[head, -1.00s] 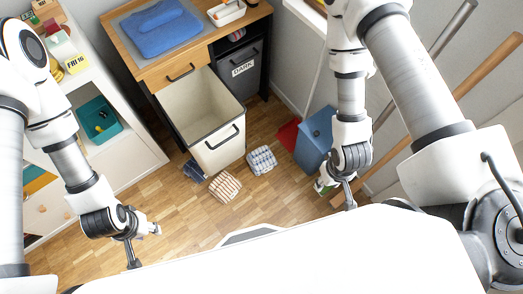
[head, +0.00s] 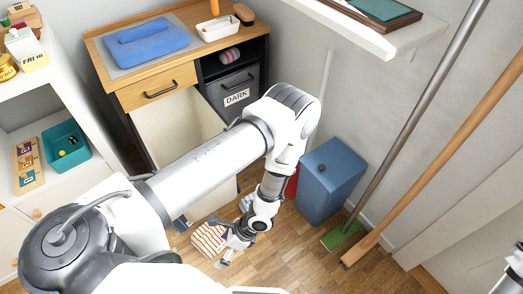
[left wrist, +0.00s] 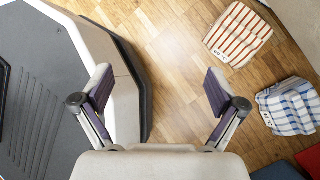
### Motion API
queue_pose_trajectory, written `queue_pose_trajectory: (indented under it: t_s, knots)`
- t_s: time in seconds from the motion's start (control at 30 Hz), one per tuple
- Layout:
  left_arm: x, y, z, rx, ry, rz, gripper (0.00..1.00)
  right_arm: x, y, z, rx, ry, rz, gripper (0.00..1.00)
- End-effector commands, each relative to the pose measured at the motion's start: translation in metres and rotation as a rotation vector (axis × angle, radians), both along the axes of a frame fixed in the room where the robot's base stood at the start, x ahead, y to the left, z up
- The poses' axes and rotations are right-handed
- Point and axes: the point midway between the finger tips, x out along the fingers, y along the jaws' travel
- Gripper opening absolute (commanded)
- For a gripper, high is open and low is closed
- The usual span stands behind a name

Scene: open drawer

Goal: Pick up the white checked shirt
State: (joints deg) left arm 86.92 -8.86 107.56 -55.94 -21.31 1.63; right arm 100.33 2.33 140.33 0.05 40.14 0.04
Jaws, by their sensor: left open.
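The white checked shirt, folded with blue checks, lies on the wood floor. In the head view only a sliver (head: 246,203) shows behind my left arm. In the left wrist view the checked shirt (left wrist: 289,106) lies at the right, whole and clear of the fingers. My left gripper (head: 228,257) points down over the floor, just right of a red-striped folded cloth (head: 208,240). In the left wrist view the left gripper (left wrist: 158,90) is open and empty, with bare floor and part of my base between and beyond its fingers. My right gripper's jaws do not show.
The open cream hamper drawer (head: 173,125) stands behind my left arm. A blue bin (head: 330,180) stands right of it. A green broom head (head: 343,236) and long poles lean at right. The striped cloth (left wrist: 238,34) lies beside the shirt. Dark blue cloth (head: 181,224) lies near the drawer.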

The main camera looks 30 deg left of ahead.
Motion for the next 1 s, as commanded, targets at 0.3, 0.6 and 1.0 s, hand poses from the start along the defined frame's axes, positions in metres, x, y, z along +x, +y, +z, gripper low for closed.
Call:
queue_pose_trajectory:
  t_s: [0.3,0.6,1.0]
  knots:
    - [0.185,0.02,-0.195,0.458,-0.165,-0.867,0.96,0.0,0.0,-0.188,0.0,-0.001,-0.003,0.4]
    - [0.251,0.008,-0.203,0.625,-0.301,-1.054,0.96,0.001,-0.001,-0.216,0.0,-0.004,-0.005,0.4]
    - [0.284,0.054,-0.224,0.622,-0.296,-1.049,0.96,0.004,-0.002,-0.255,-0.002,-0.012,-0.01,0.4]
